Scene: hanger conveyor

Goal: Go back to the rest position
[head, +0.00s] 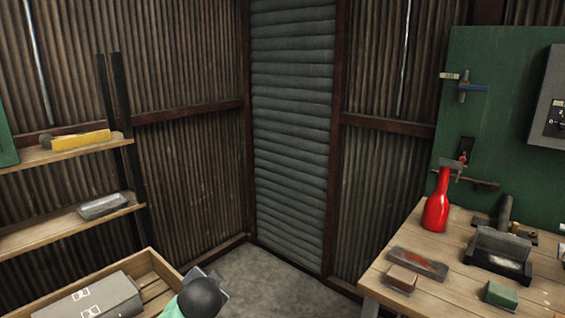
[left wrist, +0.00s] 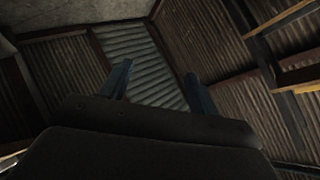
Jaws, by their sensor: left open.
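My left gripper (left wrist: 158,84) shows in the left wrist view, its two bluish fingers apart with nothing between them. Past the fingers are the corrugated walls and the grey slatted shutter, which also stands in the middle of the head view (head: 293,130). In the head view I cannot make out the left gripper's fingers. My right gripper is in neither view. No hanger or conveyor can be made out.
Wooden shelves (head: 60,232) stand at the left above a wooden crate (head: 158,268) with a grey box (head: 100,298). Bare floor (head: 265,280) lies between.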

